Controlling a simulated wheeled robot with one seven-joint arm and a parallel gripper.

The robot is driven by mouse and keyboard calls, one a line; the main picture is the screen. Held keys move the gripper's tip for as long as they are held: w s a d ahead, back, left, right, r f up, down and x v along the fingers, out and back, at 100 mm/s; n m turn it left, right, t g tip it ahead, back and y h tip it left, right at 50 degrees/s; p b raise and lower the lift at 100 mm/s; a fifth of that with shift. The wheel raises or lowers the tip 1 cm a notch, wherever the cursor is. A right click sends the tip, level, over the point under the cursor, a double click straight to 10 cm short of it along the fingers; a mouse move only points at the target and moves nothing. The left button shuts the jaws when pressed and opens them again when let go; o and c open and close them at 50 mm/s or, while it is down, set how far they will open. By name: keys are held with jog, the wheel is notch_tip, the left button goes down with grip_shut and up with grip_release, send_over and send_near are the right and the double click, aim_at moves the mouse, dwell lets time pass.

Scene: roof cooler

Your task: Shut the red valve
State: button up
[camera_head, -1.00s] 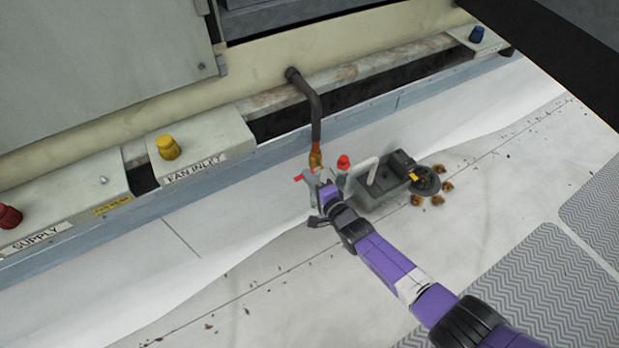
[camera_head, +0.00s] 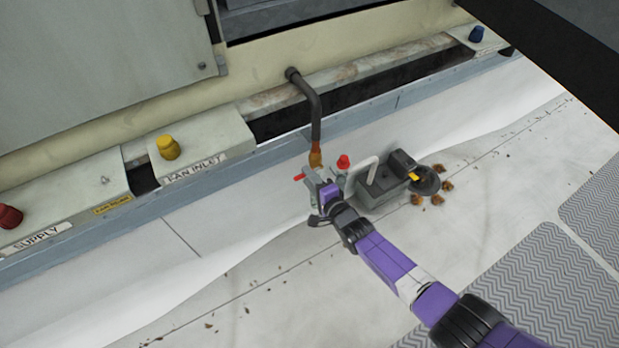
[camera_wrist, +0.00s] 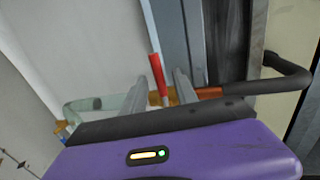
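The red valve's lever (camera_wrist: 158,75) stands up between the two grey fingers of my gripper (camera_wrist: 160,87) in the wrist view. The fingers look spread, with a narrow gap on either side of the lever; whether they touch it is hard to tell. In the head view, a short piece of the red lever (camera_head: 299,177) sticks out left of my gripper (camera_head: 316,190). The gripper hides most of the valve body, which sits below a copper pipe end (camera_head: 316,154). The copper pipe also shows in the wrist view (camera_wrist: 210,92).
A dark bent pipe (camera_head: 315,105) rises behind the valve. Right of my gripper are a red knob (camera_head: 343,162), a grey machine with a pale handle (camera_head: 380,190), and a black round part (camera_head: 426,181). Yellow (camera_head: 167,147) and dark red (camera_head: 9,216) caps sit left.

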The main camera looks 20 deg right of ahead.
jog(key=p+v, duration=0.6)
jog(key=v, duration=0.1)
jog(key=shift+s, duration=0.35)
jog(key=shift+d, duration=0.1)
